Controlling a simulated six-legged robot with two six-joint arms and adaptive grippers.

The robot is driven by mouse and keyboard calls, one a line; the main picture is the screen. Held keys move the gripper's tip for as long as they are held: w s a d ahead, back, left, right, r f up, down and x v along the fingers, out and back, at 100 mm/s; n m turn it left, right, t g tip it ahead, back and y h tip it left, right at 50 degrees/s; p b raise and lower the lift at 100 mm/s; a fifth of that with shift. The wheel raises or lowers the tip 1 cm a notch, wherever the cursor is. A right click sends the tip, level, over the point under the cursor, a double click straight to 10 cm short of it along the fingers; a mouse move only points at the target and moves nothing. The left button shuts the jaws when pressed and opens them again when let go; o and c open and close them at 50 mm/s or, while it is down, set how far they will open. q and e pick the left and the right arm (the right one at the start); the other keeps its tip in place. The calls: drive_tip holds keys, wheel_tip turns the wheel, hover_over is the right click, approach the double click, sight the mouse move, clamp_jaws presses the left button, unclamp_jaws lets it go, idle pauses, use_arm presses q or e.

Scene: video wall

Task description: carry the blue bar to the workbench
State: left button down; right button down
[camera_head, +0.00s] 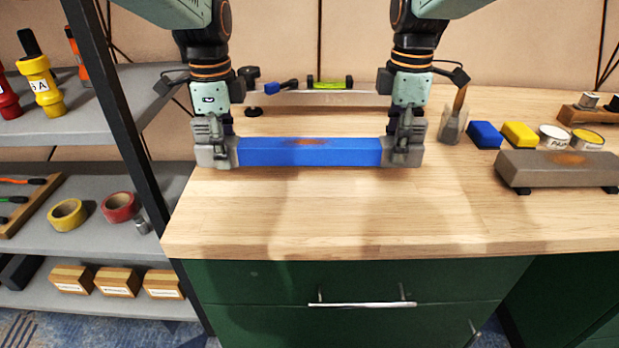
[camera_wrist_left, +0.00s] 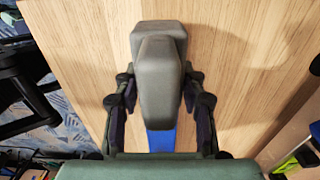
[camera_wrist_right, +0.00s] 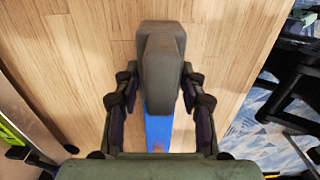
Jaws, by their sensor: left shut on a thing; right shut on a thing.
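The blue bar (camera_head: 310,152) spans level between my two grippers over the wooden top of the workbench (camera_head: 330,220). It has a brownish smudge on its upper face. My left gripper (camera_head: 217,150) is shut on the bar's left end. My right gripper (camera_head: 404,150) is shut on its right end. Part of the blue bar shows below the fingers in the left wrist view (camera_wrist_left: 161,140) and in the right wrist view (camera_wrist_right: 158,130). I cannot tell whether the bar touches the bench top or hangs just above it.
A grey bar (camera_head: 557,170) lies on the bench at right, near blue (camera_head: 485,134) and yellow (camera_head: 519,134) blocks and tins. A level (camera_head: 330,84) stands behind. A shelf rack (camera_head: 110,190) with tapes and small boxes is at left. The bench front is clear.

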use_arm(q)
drive_tip(key=shift+a+f+b, duration=0.1)
drive_tip(key=shift+f+b, duration=0.35)
drive_tip(key=shift+f, duration=0.05)
use_arm(e)
drive_tip(key=shift+a+f, duration=0.15)
drive_tip(key=shift+f, duration=0.35)
use_arm(q)
drive_tip(key=shift+f+b, duration=0.45)
use_arm(e)
drive_tip(key=shift+f, duration=0.45)
use_arm(q)
drive_tip(key=shift+f+b, duration=0.4)
use_arm(e)
drive_tip(key=shift+f, duration=0.45)
use_arm(q)
drive_tip(key=c, duration=1.2)
unclamp_jaws()
drive_tip(key=shift+f, duration=0.1)
use_arm(e)
drive_tip(key=c, duration=1.2)
unclamp_jaws()
drive_tip(key=shift+f, duration=0.1)
use_arm(q)
drive_tip(key=o, duration=0.4)
use_arm(e)
drive_tip(key=o, duration=0.4)
